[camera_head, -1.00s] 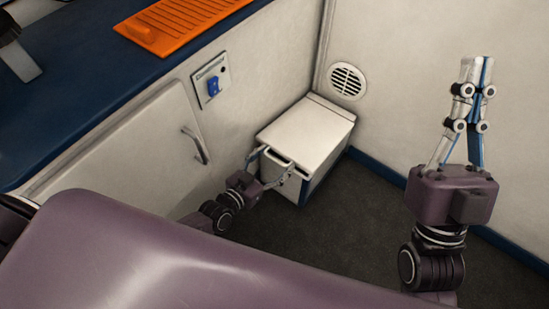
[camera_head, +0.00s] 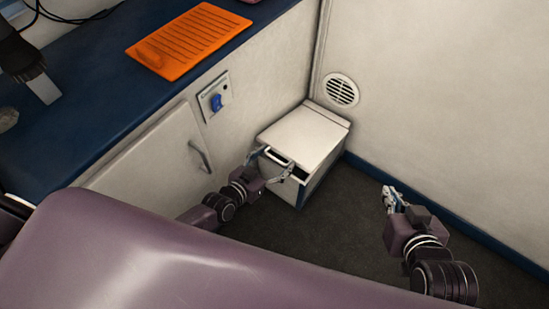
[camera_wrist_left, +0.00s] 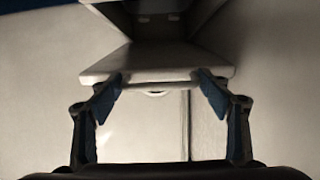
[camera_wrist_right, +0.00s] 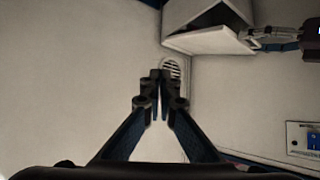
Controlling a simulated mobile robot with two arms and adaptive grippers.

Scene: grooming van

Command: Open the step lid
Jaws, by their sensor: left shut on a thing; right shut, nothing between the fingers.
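The white step box (camera_head: 289,192) stands on the floor against the wall. Its lid (camera_head: 305,135) is slightly raised at the front, with a dark gap under the front edge. My left gripper (camera_head: 268,165) is shut on the lid's front edge, one finger at each side of the handle slot. In the left wrist view the lid (camera_wrist_left: 150,62) lies between the fingers, with the dark inside of the box beyond. My right gripper (camera_head: 388,194) is shut and empty, apart from the step at its right. The right wrist view shows the lid (camera_wrist_right: 205,42) tilted off the box.
A cabinet with a handle (camera_head: 200,156) and a blue switch panel (camera_head: 214,98) stands left of the step. A round vent (camera_head: 341,90) is on the wall behind. An orange mat (camera_head: 190,42) lies on the blue counter. The dark floor (camera_head: 330,240) in front is clear.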

